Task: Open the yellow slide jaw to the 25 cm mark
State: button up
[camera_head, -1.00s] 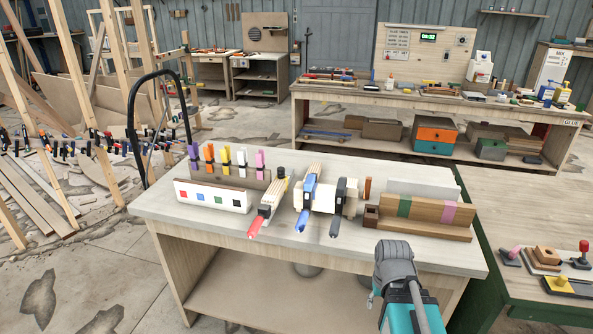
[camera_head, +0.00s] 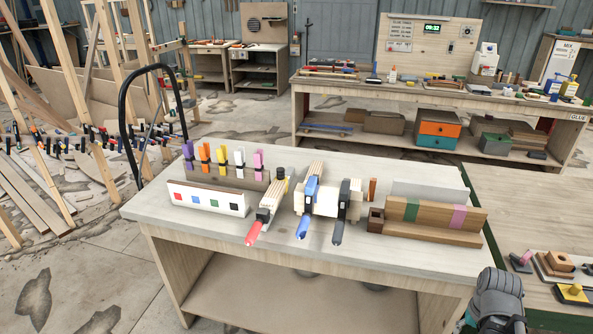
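A bar clamp with a red handle (camera_head: 254,232) lies on the pale workbench (camera_head: 185,222), its bar running toward the back. A small yellow piece (camera_head: 286,184) shows at its far end, beside a black knob (camera_head: 281,171); it may be the yellow slide jaw, but it is too small to be sure. The 25 cm mark and any scale cannot be read. Part of my arm, grey and rounded, shows at the lower right corner, apart from the clamp. My gripper is not in view.
A blue-handled clamp (camera_head: 303,227) and a black one (camera_head: 339,230) hold pale blocks to the right. A white panel with coloured squares (camera_head: 208,200) and a rack of small coloured clamps stand left. Wooden pieces (camera_head: 430,218) stand right.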

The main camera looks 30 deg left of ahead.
aim_at(280, 176)
jog(key=z, duration=0.2)
jog(key=k, duration=0.9)
jog(key=u, duration=1.2)
jog(key=i, duration=0.95)
jog(key=u, duration=0.1)
